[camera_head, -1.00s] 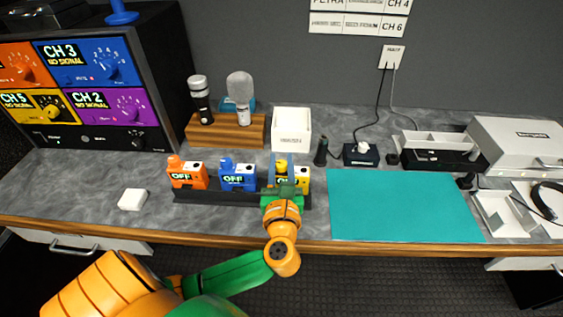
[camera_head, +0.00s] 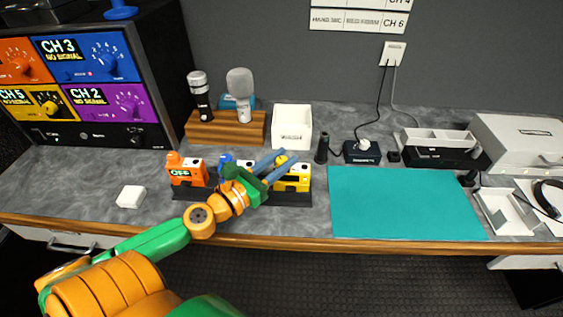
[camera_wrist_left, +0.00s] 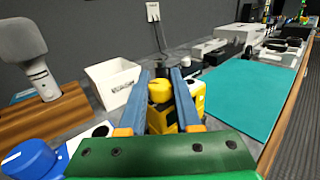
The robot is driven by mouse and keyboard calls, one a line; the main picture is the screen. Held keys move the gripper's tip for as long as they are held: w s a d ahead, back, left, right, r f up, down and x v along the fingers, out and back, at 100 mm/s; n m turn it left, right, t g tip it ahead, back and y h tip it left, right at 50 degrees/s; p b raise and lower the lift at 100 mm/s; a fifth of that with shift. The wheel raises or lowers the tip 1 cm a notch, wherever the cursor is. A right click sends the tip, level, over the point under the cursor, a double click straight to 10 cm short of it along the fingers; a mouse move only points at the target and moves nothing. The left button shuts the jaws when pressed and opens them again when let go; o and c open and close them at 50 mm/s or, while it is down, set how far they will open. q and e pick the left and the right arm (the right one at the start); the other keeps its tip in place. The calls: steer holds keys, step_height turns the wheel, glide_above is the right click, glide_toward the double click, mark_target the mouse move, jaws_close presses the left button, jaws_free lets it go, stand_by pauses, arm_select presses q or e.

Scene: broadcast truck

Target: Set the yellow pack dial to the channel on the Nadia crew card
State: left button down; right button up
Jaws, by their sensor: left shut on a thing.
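The yellow pack (camera_head: 296,181) stands at the right end of a dark rack, beside the orange pack (camera_head: 186,174) and the blue pack (camera_head: 226,164). My left gripper (camera_head: 287,157) reaches across the packs from the left, its blue fingers on both sides of the yellow dial (camera_wrist_left: 160,91) on top of the pack, shut on it. The yellow pack (camera_wrist_left: 192,100) is partly behind the fingers in the left wrist view, and its display is hidden. The wall cards (camera_head: 358,21) show CH 6 on the lower one; the upper is cut off. I cannot read the name Nadia. My right gripper is not in view.
A white bin (camera_head: 292,127) and a microphone stand (camera_head: 226,128) are behind the packs. A teal mat (camera_head: 405,203) lies to the right. A white block (camera_head: 131,197) is on the counter at left. A monitor rack (camera_head: 90,85) with coloured panels stands at far left.

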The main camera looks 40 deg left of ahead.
mark_target(277, 164)
arm_select(q)
steer(key=shift+m+h, duration=0.4)
steer(key=shift+h, duration=0.2)
steer(key=c, duration=0.6)
jaws_free()
steer(key=b+v, duration=0.2)
steer(key=v, duration=0.4)
steer(key=shift+f+b, duration=0.15)
steer(key=shift+b, duration=0.15)
steer(key=shift+s+a, duration=0.1)
steer(key=shift+s, duration=0.35)
